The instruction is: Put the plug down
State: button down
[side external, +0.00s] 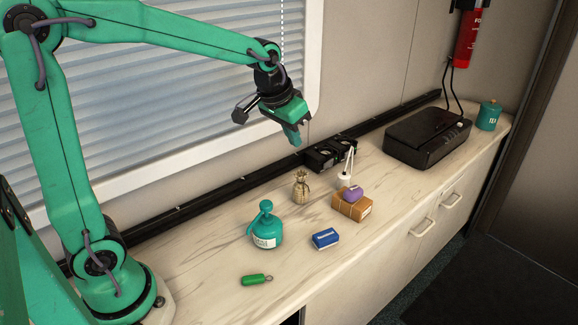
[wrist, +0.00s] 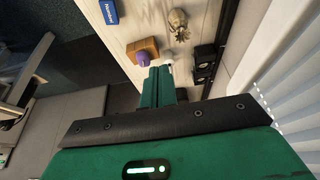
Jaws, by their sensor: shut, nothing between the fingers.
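My gripper (side external: 296,140) hangs above the back of the counter, near the window corner, with its green fingers together and nothing between them. The fingers also show closed in the wrist view (wrist: 160,72). I cannot clearly make out a plug in either view. Black socket-like modules (side external: 323,155) sit on the dark rail along the wall, just right of and below my fingertips; they also show in the wrist view (wrist: 204,64). I cannot tell whether one of them is a plug.
On the counter (side external: 215,285) stand a teal bottle (side external: 267,232), a gold pineapple (side external: 301,187), a white holder with sticks (side external: 344,180), a brown box (side external: 351,206) with a purple item (side external: 353,194) on it, a blue box (side external: 325,239) and a green tag (side external: 256,280). A black case (side external: 427,137) sits right.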

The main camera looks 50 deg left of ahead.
aim_at(352, 182)
jog(key=w+a+f+g, duration=0.1)
jog(key=w+f, duration=1.2)
jog(key=w, duration=0.1)
jog(key=shift+f, duration=0.15)
jog(key=shift+x, duration=4.9)
jog(key=shift+w+a, duration=0.15)
jog(key=shift+w, duration=3.5)
